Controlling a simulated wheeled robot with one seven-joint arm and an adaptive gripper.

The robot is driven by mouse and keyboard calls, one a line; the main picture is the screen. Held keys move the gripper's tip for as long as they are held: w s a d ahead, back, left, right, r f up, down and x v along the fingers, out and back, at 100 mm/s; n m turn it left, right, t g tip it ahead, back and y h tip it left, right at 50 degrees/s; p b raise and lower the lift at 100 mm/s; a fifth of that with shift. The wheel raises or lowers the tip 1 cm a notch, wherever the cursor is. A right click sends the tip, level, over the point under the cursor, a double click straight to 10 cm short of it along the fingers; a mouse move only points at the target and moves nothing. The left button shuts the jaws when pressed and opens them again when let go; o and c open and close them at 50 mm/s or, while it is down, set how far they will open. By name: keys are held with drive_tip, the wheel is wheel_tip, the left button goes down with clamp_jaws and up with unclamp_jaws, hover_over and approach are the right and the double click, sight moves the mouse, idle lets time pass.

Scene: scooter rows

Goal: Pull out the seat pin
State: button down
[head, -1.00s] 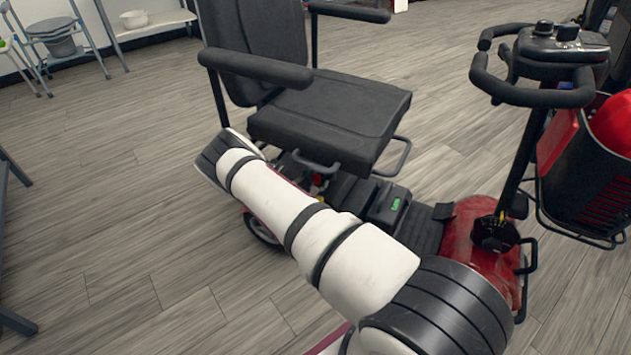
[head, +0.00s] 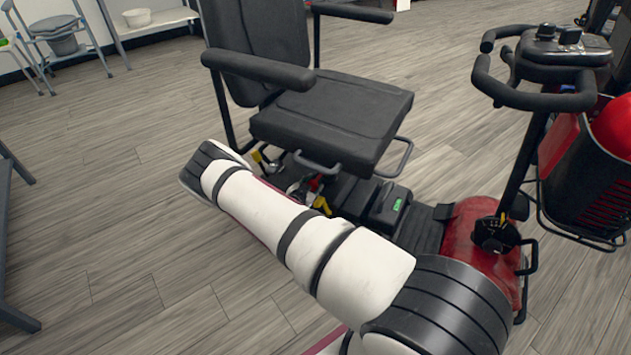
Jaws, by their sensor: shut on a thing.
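The scooter's black padded seat (head: 335,112) faces right, with its backrest and armrests in place. Below it, the seat post area is mostly hidden behind my white and black arm. Small yellow parts show under the seat, one just past my wrist (head: 258,157) and one lower down near the red body (head: 321,205). I cannot tell whether either is the seat pin. My arm reaches from the lower right to the near side of the seat base. My gripper cannot be made out; it is hidden behind my wrist and forearm.
The tiller with its black handlebar (head: 533,95) and a basket (head: 585,185) stands to the right. A dark footboard and red front body (head: 470,232) lie below. A bench leg (head: 12,250) is at the left edge. The wooden floor (head: 120,220) at left is clear.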

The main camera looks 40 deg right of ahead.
drive_tip(key=shift+s+a+f, duration=0.1)
drive_tip(key=shift+a, duration=0.1)
drive_tip(key=c, duration=1.1)
unclamp_jaws()
drive_tip(key=v, duration=1.2)
drive_tip(key=shift+a, duration=0.15)
